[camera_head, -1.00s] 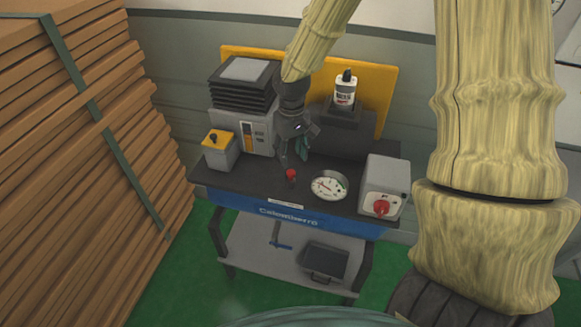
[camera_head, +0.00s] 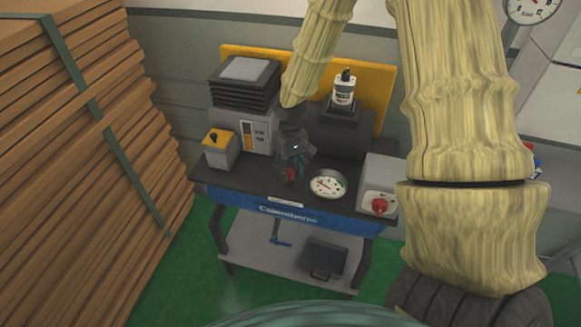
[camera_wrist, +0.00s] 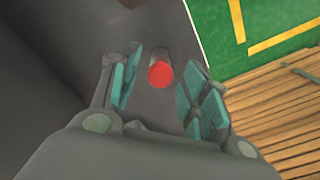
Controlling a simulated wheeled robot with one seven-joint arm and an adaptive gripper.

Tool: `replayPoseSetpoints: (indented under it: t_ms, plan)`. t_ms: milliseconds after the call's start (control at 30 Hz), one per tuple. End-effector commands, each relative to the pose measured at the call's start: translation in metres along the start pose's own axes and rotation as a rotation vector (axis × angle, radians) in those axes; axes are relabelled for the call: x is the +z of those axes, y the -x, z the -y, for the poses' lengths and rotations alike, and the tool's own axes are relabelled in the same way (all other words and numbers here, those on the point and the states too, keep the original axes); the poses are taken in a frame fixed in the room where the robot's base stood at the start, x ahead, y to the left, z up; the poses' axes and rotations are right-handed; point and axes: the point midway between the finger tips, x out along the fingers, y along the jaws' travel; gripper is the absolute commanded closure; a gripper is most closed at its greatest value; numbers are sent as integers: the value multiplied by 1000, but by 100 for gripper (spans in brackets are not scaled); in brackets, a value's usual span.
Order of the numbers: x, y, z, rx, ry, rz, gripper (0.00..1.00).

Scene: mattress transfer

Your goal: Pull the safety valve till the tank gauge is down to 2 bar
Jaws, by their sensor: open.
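A small red-topped knob (camera_head: 291,174) on a short grey stem stands on the dark bench top; it may be the safety valve. In the wrist view the red knob (camera_wrist: 160,74) lies between the two teal finger pads, with a gap visible on either side. My gripper (camera_head: 296,172) is open, pointing down at the knob and partly covering it in the head view. A round white gauge (camera_head: 328,184) lies just right of the knob. Another round gauge (camera_head: 531,8), cut off at the top right, hangs on the wall. I cannot tell which is the tank gauge, nor read either.
A grey box with a red rotary switch (camera_head: 378,206) stands right of the bench gauge. A white bottle (camera_head: 344,90) stands behind. A yellow-topped box (camera_head: 219,149) and a grey machine (camera_head: 241,127) are at left. Stacked boards (camera_head: 75,170) fill the left side.

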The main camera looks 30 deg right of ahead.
Motion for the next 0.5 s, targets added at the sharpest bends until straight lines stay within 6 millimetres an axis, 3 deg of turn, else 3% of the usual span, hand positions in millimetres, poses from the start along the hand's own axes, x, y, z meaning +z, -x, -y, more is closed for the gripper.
replayPoseSetpoints:
  t_ms: [67, 333, 500]
  plan:
    - [0, 0, 0, 0, 0, 0, 54]
    - [0, 0, 0, 0, 0, 0, 100]
    - [0, 1, 0, 0, 0, 0, 100]
